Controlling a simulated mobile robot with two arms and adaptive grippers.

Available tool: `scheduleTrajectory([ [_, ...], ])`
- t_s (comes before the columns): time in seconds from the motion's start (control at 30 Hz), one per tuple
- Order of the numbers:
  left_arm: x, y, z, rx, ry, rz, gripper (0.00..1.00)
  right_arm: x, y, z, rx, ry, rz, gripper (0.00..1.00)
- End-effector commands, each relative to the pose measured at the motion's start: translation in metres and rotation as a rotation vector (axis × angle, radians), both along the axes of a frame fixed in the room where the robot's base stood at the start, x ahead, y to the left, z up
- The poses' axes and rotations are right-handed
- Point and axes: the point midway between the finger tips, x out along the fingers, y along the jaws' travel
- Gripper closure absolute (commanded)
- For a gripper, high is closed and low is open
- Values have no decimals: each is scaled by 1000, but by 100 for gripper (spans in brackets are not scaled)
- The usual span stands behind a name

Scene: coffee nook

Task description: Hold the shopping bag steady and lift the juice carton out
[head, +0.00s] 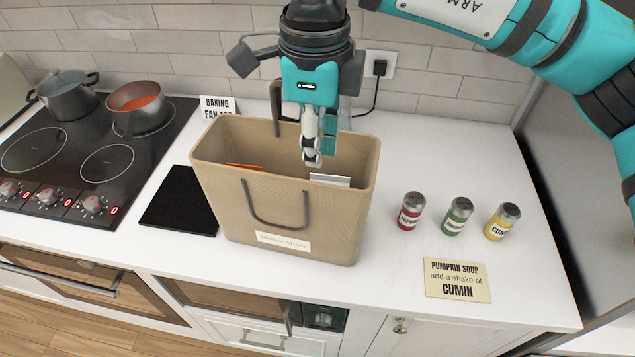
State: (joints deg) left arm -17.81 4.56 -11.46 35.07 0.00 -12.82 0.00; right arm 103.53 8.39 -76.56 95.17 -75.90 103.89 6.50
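The tan shopping bag (225,205) stands upright and open on the white counter, with dark handles and a label on its front. Inside it, an orange edge (245,167) shows at the left and a white-topped thing (330,180) at the right. I cannot tell which of them is the juice carton, as the front wall hides most of both. My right gripper (312,158) points down over the bag's opening, above and near the white-topped thing. Its fingers look close together from this side, and I cannot tell whether they are open. My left gripper is not in view.
Red (410,212), green (457,217) and yellow (502,222) spice jars stand right of the bag, behind a pumpkin soup card (457,281). A black mat (180,202) lies at the left, beside the cooktop (62,165) with two pots. A baking sign (217,106) stands behind.

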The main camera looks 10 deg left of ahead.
Motion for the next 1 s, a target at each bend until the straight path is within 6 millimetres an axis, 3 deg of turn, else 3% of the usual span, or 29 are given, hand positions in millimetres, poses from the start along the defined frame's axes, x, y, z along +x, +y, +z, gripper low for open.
scheduleTrajectory([
  [0.07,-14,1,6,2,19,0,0,0,-1,-15,-1,5,-1,88],
  [0.17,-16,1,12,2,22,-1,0,1,-1,-35,-1,5,-2,88],
  [0.43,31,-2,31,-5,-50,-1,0,2,-1,-88,-1,5,-3,88],
  [0.6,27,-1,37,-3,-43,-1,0,2,-1,-115,0,5,-3,88],
  [0.8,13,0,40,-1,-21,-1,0,3,-1,-131,1,2,-3,88],
  [1.0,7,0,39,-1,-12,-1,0,3,-1,-135,0,2,-3,88],
])
